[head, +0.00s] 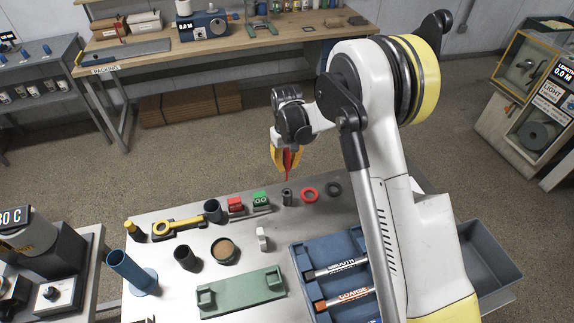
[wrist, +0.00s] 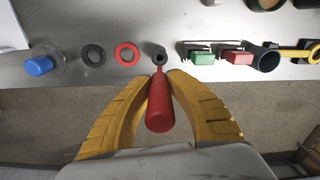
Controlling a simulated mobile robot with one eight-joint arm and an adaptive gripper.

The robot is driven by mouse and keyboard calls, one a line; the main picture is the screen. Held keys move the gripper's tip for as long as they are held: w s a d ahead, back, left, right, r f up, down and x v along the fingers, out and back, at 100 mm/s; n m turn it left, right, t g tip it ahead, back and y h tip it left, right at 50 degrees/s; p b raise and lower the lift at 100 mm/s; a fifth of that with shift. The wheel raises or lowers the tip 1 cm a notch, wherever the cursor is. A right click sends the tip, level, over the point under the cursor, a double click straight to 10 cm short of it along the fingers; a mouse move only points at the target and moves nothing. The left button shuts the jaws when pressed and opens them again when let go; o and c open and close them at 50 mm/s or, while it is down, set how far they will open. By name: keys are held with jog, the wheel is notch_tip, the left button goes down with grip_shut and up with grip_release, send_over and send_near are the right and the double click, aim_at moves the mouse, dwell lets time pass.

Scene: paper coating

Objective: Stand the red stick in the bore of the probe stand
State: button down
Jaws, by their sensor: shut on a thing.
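The red stick (head: 288,161) is held in my gripper (head: 288,166), thin end pointing down. In the wrist view the stick (wrist: 160,108) lies between the two yellow fingers of my gripper (wrist: 172,82), its thick end towards the camera. The small dark grey probe stand (head: 287,199) stands near the table's far edge, just below the stick's tip. Its round dark bore shows in the wrist view on the stand (wrist: 159,54). The tip appears close to the stand's rim, on its near side in the wrist view; whether it touches is unclear.
A red ring (head: 309,195) and a dark grey ring (head: 333,189) lie right of the stand. A green GO block (head: 260,198) and a red block (head: 235,204) stand to its left. Other cups and a blue tray (head: 305,260) occupy the nearer table.

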aim_at(287, 180)
jog(key=shift+f, duration=0.15)
notch_tip(287, 180, down, 6)
jog(key=b, duration=0.5)
jog(key=shift+r, duration=0.25)
jog(key=shift+s+d+r+b, duration=0.1)
jog(key=shift+s+r+b, duration=0.1)
jog(key=shift+b, duration=0.35)
dwell(0.8)
jog(key=shift+s+f+b, duration=0.35)
jog(key=shift+f+b, duration=0.4)
jog(key=shift+b, duration=0.1)
